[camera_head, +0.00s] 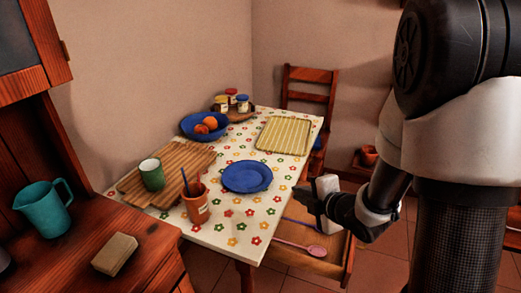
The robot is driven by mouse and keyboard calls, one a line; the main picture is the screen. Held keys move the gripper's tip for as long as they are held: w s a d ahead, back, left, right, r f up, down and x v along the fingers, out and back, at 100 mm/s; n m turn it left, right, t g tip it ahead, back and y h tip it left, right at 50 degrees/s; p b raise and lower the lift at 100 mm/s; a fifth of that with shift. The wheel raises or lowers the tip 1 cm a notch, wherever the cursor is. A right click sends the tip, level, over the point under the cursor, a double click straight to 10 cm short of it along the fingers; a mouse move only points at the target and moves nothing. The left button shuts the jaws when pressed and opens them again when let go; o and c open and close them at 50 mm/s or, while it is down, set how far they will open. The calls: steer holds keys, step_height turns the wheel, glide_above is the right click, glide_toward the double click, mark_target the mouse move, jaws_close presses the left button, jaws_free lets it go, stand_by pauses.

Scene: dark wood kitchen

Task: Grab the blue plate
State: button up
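The blue plate (247,177) lies flat on the table, on the floral tablecloth (225,233), near the table's right edge. My gripper (312,197) is to the right of the plate and apart from it, beside the table edge and above an open drawer. Its fingers are small and partly hidden by the gripper body, so I cannot tell whether it is open or shut. Nothing is seen held in it.
An open drawer (325,262) with a pink spoon (300,246) juts from the table. A terracotta cup (195,206) stands left of the plate. A green cup (152,174) stands on a wooden board (180,160).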

steer(key=a+f+n+y+b, duration=0.1)
steer(key=a+f+n+y, duration=0.1)
steer(key=a+f+n, duration=0.15)
steer(key=m+b, duration=0.1)
glide_toward(253, 191)
steer(key=shift+w+a+f, duration=0.15)
steer(key=shift+w+a, duration=0.05)
steer(key=shift+a, duration=0.05)
steer(key=b+x, duration=0.1)
steer(key=x, duration=0.5)
steer(key=shift+w+f, duration=0.1)
steer(key=shift+w, duration=0.1)
jaws_close()
